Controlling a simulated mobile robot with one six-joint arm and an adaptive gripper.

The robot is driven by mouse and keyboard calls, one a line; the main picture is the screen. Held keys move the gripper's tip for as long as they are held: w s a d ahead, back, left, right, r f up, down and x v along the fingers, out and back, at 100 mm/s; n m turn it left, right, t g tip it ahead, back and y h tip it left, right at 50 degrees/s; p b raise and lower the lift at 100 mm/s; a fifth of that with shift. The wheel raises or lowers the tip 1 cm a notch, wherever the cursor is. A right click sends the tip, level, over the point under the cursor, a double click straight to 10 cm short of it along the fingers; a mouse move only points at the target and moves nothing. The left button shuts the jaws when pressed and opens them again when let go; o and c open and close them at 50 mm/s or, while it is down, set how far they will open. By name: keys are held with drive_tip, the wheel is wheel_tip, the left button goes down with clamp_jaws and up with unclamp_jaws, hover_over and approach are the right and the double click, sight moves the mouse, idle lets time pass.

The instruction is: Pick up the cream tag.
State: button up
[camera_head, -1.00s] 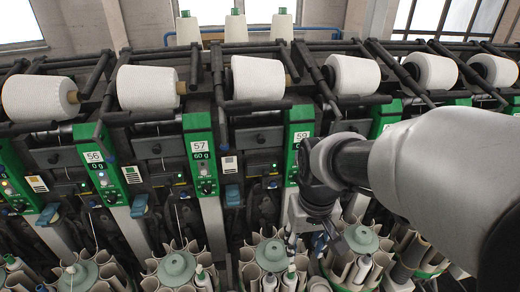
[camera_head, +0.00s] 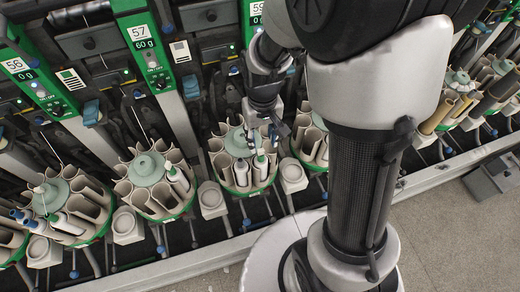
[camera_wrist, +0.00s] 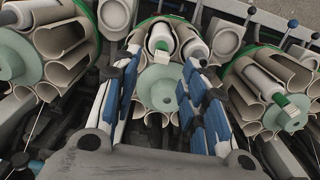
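I cannot make out a tag that is clearly cream. In the head view, a pale card with a dark patch (camera_head: 180,51) is fixed on the machine right of the green 57 panel. My gripper (camera_head: 262,138) points down over a round green-rimmed bobbin magazine (camera_head: 236,190), right of and below both cards. In the wrist view my gripper (camera_wrist: 158,82) is open, its blue-padded fingers apart on either side of the magazine's pale green hub, with nothing seen between them.
More bobbin magazines stand in a row, such as the one to the left (camera_head: 148,170) and one at far left (camera_head: 48,200). Cream-coloured blocks (camera_head: 212,198) sit between them. A light rail (camera_head: 190,262) runs along the front. The grey floor (camera_head: 445,240) at lower right is open.

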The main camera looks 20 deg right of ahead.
sight(261, 150)
drive_tip(key=shift+a+f+b, duration=0.15)
drive_tip(key=shift+f+b, duration=1.05)
drive_tip(key=shift+f, duration=1.55)
drive_tip(key=shift+c, duration=0.4)
drive_tip(key=c, duration=0.7)
